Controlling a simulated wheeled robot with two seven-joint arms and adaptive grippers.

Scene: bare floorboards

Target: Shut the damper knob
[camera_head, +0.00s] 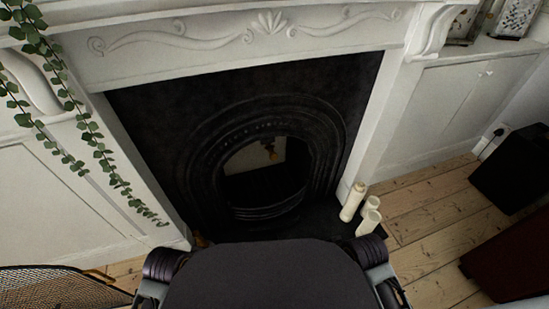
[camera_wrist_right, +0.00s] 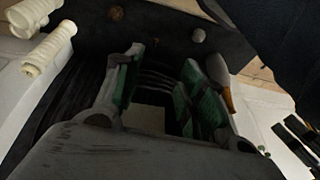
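The black cast-iron fireplace (camera_head: 205,110) has an arched opening in the head view. A small yellowish knob (camera_head: 271,151) shows inside the upper part of that opening, against a pale patch; I take it for the damper knob, but it is too small to tell its setting. My right gripper (camera_wrist_right: 164,72) is in the right wrist view, its green-padded fingers spread apart with nothing between them. It does not show in the head view, so its distance from the knob cannot be told.
White candles (camera_head: 352,202) stand on the hearth's right side; they also show in the wrist view (camera_wrist_right: 45,55). Ivy (camera_head: 95,135) hangs at the left. A mesh screen (camera_head: 50,288) is at lower left, a black box (camera_head: 515,168) at right. Floorboards (camera_head: 430,215) are partly clear at right.

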